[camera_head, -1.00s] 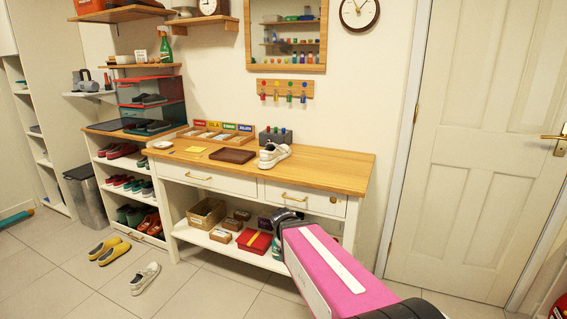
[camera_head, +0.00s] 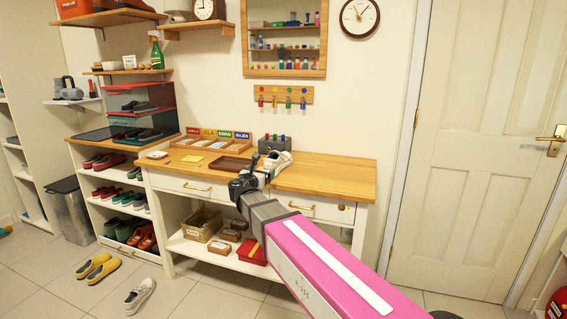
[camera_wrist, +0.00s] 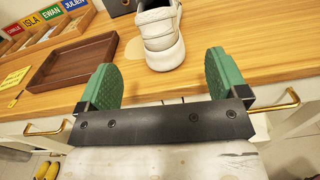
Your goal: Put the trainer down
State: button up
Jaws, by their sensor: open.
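A white trainer (camera_head: 278,160) stands on the wooden top of the bench (camera_head: 330,178), partly hidden by my gripper in the head view. The wrist view shows the trainer (camera_wrist: 160,38) from one end, upright on the wood, just beyond the gap between the fingers. My gripper (camera_wrist: 163,78) is open and empty, its two green pads apart on either side of that line. In the head view my gripper (camera_head: 256,174) is at the bench's front edge. Another white trainer (camera_head: 140,296) lies on the floor.
A brown tray (camera_wrist: 75,60) lies left of the trainer. A dark block with coloured pegs (camera_head: 274,143) stands behind it. Name cards (camera_head: 218,134) line the back. The bench top to the right is clear. Yellow shoes (camera_head: 98,268) lie on the floor.

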aim_at(268, 165)
jog(key=x, duration=0.5)
jog(key=shift+w+d, duration=0.1)
jog(key=shift+w, duration=0.25)
jog(key=x, duration=0.5)
jog(key=shift+w+a+f, duration=0.15)
jog(key=shift+a+f, duration=0.1)
jog(key=c, duration=1.1)
jog(key=shift+c, duration=0.6)
jog(key=shift+r, duration=0.15)
